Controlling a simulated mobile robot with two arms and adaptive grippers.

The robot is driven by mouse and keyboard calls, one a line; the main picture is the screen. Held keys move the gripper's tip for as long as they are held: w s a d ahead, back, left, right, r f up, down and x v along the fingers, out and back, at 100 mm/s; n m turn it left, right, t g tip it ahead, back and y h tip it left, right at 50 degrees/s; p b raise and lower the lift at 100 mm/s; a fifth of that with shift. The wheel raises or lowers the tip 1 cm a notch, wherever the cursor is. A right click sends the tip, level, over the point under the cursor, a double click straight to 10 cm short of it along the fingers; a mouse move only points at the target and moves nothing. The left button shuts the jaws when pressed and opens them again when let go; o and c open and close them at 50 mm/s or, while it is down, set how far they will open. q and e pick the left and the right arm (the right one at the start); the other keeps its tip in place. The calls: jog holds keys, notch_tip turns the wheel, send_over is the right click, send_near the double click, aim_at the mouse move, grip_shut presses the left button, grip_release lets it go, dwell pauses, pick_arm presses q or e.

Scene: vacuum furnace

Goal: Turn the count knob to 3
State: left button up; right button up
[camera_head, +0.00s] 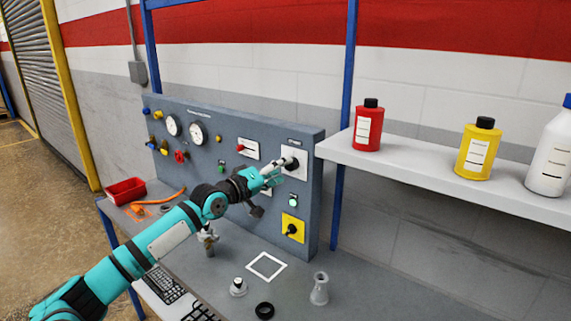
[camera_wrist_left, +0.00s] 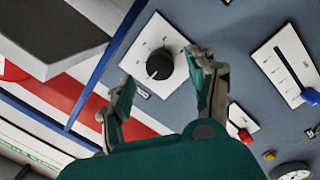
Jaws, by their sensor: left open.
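The count knob is taken to be the black round knob (camera_wrist_left: 160,64) on a white square plate (camera_wrist_left: 152,48) with small marks around it. Its label is too small to read. In the head view the plate (camera_head: 300,166) is at the panel's upper right, partly behind my left gripper (camera_head: 281,171). In the left wrist view my left gripper (camera_wrist_left: 163,95) is open, with one finger on each side of the knob's line and nothing between them. The fingers seem apart from the knob. I cannot tell the setting the knob points to. My right gripper is not in view.
The grey panel (camera_head: 222,134) carries gauges, a red-handled slider (camera_head: 241,148), a green button (camera_head: 293,201) and a yellow plate with a black switch (camera_head: 292,229). A shelf with bottles juts out at right.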

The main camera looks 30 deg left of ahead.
pick_arm(q)
jog(key=shift+w+d, duration=0.15)
jog(key=shift+w, duration=0.55)
jog(key=shift+w+d, duration=0.1)
jog(key=shift+w, duration=0.55)
jog(key=c, duration=1.1)
